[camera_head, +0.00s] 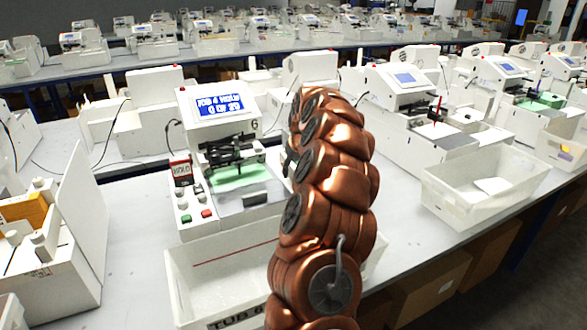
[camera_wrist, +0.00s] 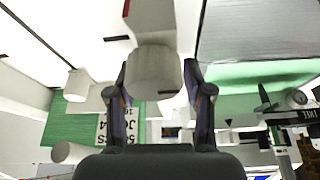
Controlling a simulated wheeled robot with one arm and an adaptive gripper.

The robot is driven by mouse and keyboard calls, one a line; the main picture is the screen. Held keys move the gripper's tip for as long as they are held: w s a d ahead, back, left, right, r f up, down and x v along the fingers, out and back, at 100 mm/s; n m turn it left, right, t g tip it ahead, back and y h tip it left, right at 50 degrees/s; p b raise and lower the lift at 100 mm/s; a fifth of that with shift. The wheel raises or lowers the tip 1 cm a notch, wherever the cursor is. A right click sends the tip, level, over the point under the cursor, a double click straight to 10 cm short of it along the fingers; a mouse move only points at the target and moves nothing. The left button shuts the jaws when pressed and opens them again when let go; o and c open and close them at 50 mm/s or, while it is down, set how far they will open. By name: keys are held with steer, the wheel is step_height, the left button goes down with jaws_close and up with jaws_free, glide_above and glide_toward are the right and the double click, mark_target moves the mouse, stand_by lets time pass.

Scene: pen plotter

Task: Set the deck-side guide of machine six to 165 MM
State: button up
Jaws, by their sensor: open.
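Machine six (camera_head: 215,150) is the white plotter left of my arm in the head view, with a "6" beside its blue-and-white display (camera_head: 220,106). A green sheet (camera_head: 238,175) lies on its deck under a dark carriage. In the wrist view my gripper (camera_wrist: 156,70) is open, its dark fingers apart on either side of a pale grey cylindrical knob (camera_wrist: 153,75). I cannot tell whether the fingers touch it. I cannot make out a guide scale or reading. In the head view my copper arm hides the machine's right side, and my gripper is not clearly visible.
A tag marked HOLD (camera_head: 181,171) and coloured buttons are at the machine's left. A white tub (camera_head: 215,285) stands in front, partly behind my arm. Another tub (camera_head: 480,190) is to the right. The wrist view shows a printed label (camera_wrist: 115,122) and further pale knobs (camera_wrist: 76,85).

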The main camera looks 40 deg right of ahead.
steer(key=shift+w+f, duration=0.15)
steer(key=shift+f, duration=0.35)
jaws_close()
stand_by(0.3)
